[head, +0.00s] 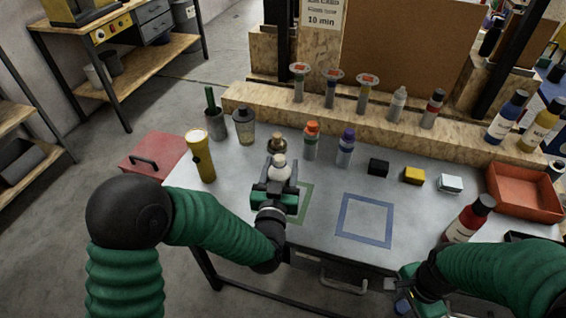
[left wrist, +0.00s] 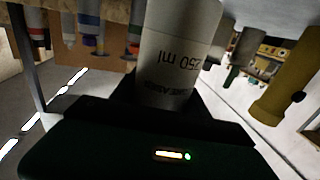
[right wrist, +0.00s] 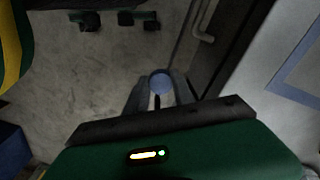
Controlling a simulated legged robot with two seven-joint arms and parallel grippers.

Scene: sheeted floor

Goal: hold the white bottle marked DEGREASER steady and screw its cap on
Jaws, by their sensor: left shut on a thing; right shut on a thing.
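A white bottle (head: 279,172) stands upright between the fingers of my left gripper (head: 275,188), over the green square outline on the table. In the left wrist view the bottle (left wrist: 178,45) fills the space between the fingers; "250 ml" shows upside down, and the word DEGREASER cannot be read. Its pale narrow top shows in the head view. My right gripper (right wrist: 160,95) is shut on a small round blue-grey cap (right wrist: 160,83). It is low at the table's front right edge, over the floor in its wrist view, well apart from the bottle.
A blue square outline (head: 366,197) marks bare table right of the bottle. A brown-capped bottle (head: 277,144), orange-capped bottle (head: 311,142) and purple-capped bottle (head: 345,148) stand close behind. A yellow flashlight (head: 201,155) stands left. A dark red bottle (head: 468,220) stands near my right arm.

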